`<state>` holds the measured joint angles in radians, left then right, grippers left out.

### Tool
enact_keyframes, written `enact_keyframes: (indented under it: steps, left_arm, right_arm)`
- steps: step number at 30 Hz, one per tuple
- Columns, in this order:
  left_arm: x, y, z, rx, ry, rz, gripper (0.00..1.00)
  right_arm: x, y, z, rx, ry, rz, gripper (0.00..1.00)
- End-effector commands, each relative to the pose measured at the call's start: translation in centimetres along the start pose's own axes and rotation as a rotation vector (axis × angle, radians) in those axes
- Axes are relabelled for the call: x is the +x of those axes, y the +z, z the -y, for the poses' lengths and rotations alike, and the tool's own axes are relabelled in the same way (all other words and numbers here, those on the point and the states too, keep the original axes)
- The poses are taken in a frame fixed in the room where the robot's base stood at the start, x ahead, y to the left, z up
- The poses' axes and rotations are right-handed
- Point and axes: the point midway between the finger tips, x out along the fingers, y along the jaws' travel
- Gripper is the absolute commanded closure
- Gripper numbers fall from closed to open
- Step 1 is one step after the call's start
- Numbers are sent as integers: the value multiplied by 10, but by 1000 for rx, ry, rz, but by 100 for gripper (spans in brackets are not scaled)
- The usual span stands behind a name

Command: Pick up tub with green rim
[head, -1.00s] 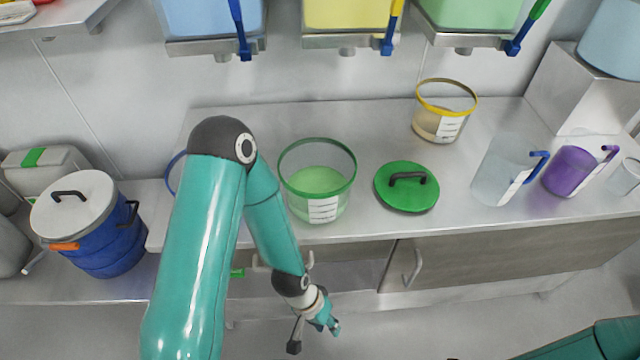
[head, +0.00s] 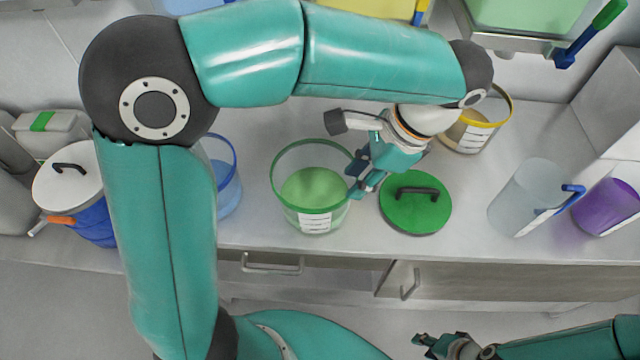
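The tub with the green rim (head: 298,222) stands upright on the steel bench. It is clear, holds green powder and has a white label on its front. My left gripper (head: 350,154) is open at the right side of the tub, with its fingers spread near the rim. I cannot tell whether a finger touches the rim. The gripper hides part of the rim's right side. My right gripper (head: 424,345) is low at the bottom edge, away from the tub; its finger opening is unclear.
A green lid (head: 415,215) lies just right of the tub. A blue-rimmed tub (head: 228,185) stands left, partly behind my arm. A yellow-rimmed tub (head: 468,136) is behind my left wrist. A clear jug (head: 520,200) and a purple jug (head: 605,208) stand right.

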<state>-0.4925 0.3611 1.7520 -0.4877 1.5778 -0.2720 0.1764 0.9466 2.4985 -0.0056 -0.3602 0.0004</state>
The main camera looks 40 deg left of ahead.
Motion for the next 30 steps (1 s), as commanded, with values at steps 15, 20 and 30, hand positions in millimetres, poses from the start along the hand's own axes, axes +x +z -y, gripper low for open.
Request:
enact_keyframes:
  steps: [15,20,30]
  left_arm:
    - [99,5,0,-9,7,7,68]
    - [112,5,0,-9,6,4,68]
    - [147,14,-2,-9,10,7,68]
  right_arm:
    - [7,0,-2,0,0,1,63]
    - [7,0,-3,0,0,1,63]
    - [4,0,-1,0,0,0,63]
